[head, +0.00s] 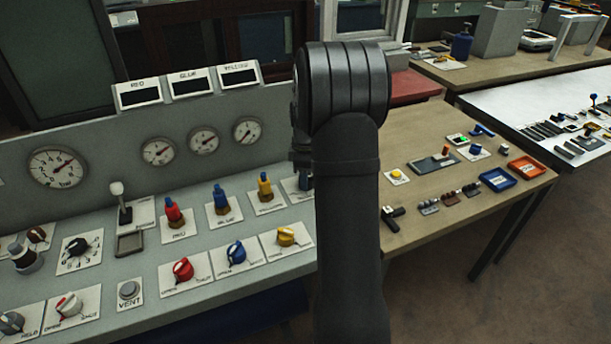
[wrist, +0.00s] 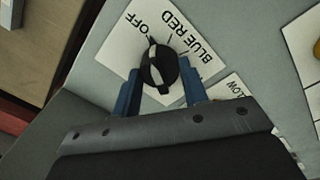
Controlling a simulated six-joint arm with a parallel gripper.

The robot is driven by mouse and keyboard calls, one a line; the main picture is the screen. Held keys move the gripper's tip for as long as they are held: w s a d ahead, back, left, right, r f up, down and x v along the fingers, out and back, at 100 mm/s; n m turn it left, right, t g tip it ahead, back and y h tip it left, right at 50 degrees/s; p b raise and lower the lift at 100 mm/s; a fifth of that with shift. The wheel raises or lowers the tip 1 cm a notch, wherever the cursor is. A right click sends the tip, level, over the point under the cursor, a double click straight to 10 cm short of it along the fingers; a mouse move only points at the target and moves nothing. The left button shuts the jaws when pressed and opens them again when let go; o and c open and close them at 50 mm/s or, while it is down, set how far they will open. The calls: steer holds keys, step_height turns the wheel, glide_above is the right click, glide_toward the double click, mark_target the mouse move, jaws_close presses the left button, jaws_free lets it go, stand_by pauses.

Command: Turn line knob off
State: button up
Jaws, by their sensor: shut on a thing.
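My gripper (wrist: 161,78) is shut on the knob, with one blue finger at each side. In the head view my arm hides the knob and most of the gripper; only part of the card (head: 293,196) shows.
Left of my arm, the grey panel carries red (head: 173,214), blue (head: 220,201) and yellow (head: 265,188) valves, with matching knobs in front. Gauges (head: 158,151) stand behind. A wooden table (head: 425,130) with small parts and trays is to the right.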

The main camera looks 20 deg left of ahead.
steer(key=shift+n, duration=0.5)
stand_by(0.3)
steer(key=o, duration=1)
steer(key=r, duration=1.7)
steer(key=shift+s+d+r, duration=0.15)
steer(key=shift+s+r, duration=0.05)
steer(key=shift+s, duration=0.15)
steer(key=shift+f, duration=0.15)
